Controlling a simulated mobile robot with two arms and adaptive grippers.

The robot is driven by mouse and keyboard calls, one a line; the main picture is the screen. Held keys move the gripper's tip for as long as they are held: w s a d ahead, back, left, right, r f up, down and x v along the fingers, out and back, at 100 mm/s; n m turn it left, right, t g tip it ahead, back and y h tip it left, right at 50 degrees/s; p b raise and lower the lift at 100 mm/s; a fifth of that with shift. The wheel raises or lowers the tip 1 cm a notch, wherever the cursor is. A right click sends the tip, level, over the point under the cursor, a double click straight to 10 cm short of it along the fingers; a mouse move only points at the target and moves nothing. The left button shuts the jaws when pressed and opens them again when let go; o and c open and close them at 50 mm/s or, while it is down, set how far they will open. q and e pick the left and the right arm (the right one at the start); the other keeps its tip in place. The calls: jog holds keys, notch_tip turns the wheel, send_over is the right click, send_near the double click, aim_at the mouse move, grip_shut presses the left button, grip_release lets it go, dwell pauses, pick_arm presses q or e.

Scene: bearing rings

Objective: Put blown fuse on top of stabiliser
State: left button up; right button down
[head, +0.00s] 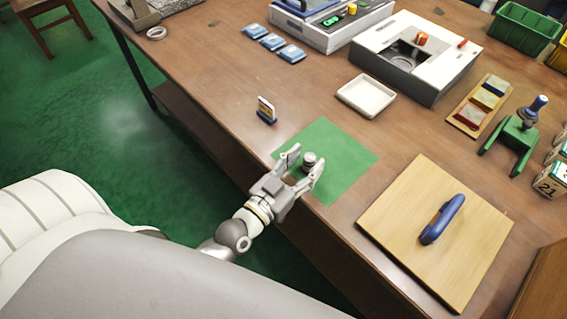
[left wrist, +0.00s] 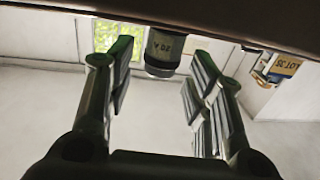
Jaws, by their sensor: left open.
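The fuse, a small dark-and-grey cylinder (head: 309,161), stands on a green mat (head: 345,160) near the table's front edge. In the left wrist view the fuse (left wrist: 164,50) carries a "20 A" marking. My left gripper (head: 302,164) is open, with its fingers on either side of the fuse and a gap showing on both sides. Two grey-white machines stand at the back: one with coloured knobs and a green display (head: 332,20), and one with an open recess and an orange knob (head: 440,65). I cannot tell which is the stabiliser. My right gripper is not seen.
A wooden board with a blue handle (head: 440,222) lies to the right. Several blue tiles (head: 273,42) and a green-based lever (head: 515,138) are farther off.

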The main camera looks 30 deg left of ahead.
pick_arm(q)
jog(key=b+v, duration=0.1)
jog(key=v, duration=0.8)
jog(key=shift+s, duration=0.35)
